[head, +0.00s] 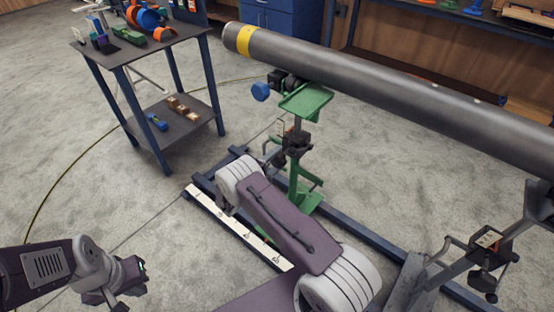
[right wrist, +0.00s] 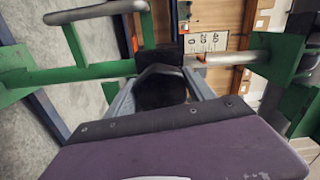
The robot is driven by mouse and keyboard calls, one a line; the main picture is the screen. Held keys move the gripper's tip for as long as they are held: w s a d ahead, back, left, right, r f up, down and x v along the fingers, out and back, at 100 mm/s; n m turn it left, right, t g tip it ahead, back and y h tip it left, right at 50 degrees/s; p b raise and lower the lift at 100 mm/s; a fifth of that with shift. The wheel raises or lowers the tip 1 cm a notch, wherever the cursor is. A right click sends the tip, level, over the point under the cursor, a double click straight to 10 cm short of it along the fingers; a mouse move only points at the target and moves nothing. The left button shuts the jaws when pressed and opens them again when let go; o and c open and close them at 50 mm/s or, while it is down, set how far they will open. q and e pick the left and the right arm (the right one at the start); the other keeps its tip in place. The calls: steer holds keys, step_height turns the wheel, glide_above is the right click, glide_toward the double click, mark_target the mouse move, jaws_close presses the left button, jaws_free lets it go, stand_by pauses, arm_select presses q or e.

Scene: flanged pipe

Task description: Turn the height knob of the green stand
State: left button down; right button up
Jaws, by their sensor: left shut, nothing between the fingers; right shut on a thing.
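The green stand (head: 306,102) is upright under the left end of the grey pipe (head: 370,76) in the head view. A black clamp block (head: 297,141) sits on its post. In the right wrist view the green stand (right wrist: 95,74) spans the picture. My right gripper (right wrist: 165,90) is shut on a dark round knob (right wrist: 160,84), with one grey finger on each side. The knob's far side is hidden. In the head view my purple right arm hides this gripper and the knob. My left gripper (head: 124,292) is shut and empty at the lower left, far from the stand.
A dark table (head: 150,48) with coloured parts stands at the upper left. A second stand (head: 487,262) is under the pipe at the right. Blue floor rails (head: 345,225) run beneath the stands. A marked white scale plate (right wrist: 207,42) is beyond the knob. Open floor lies at left.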

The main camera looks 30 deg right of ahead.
steer(key=shift+f+n, duration=0.15)
steer(key=shift+n, duration=0.45)
steer(key=o, duration=1.4)
steer(key=shift+c, duration=0.2)
steer(key=shift+a, duration=0.1)
steer(key=p+v, duration=0.1)
steer(key=v, duration=0.8)
steer(key=shift+s, duration=0.1)
